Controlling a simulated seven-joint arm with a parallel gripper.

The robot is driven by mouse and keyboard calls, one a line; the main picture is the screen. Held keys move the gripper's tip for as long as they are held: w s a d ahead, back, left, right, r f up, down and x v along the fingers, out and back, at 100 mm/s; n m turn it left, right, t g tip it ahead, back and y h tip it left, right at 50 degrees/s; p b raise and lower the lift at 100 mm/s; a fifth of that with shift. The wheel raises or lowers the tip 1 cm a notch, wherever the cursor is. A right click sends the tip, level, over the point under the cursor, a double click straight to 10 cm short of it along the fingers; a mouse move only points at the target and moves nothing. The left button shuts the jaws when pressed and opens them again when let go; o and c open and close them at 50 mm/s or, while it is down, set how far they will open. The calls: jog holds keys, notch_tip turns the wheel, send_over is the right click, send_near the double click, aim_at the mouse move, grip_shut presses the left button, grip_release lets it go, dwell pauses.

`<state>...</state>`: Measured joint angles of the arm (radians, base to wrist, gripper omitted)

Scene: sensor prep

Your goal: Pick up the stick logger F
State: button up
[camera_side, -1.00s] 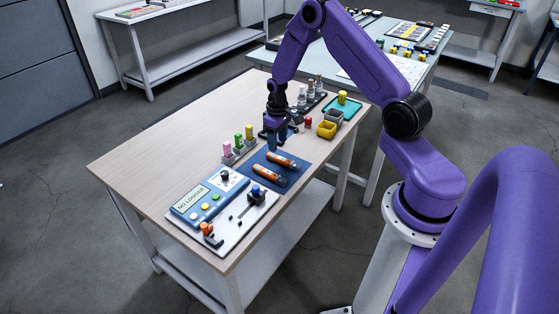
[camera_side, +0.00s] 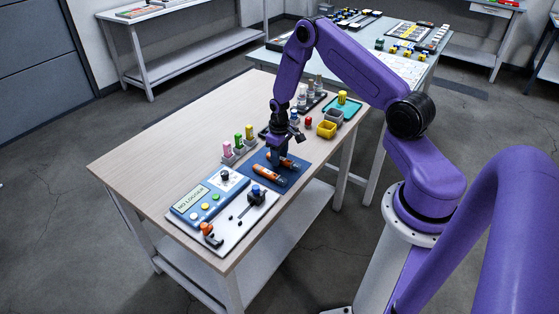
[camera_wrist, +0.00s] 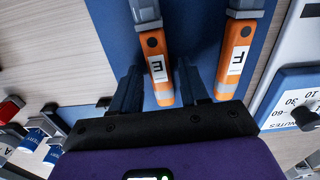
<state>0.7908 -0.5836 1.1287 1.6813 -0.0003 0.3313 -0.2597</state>
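The stick logger F (camera_wrist: 236,58) is an orange stick with a grey end and a white F label. It lies on a blue mat (camera_wrist: 200,30); in the side view it is the logger (camera_side: 267,172) closer to the logger box. A matching stick marked E (camera_wrist: 157,60) lies parallel to its left in the wrist view; in the side view it is partly behind my gripper. My gripper (camera_wrist: 158,66) is open and empty, pointing down over the mat. In the wrist view its fingers appear either side of logger E, and F is right of the right finger. The height gap is unclear.
A blue box reading NO LOGGER (camera_side: 191,199) and a white board with a clamp (camera_side: 250,212) stand at the near left. Pink, green and yellow capped tubes (camera_side: 238,145) are behind the mat. Yellow and grey bins (camera_side: 326,129) stand to the right. The table's back left is clear.

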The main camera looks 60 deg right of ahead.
grip_shut()
jog(key=shift+r, duration=0.15)
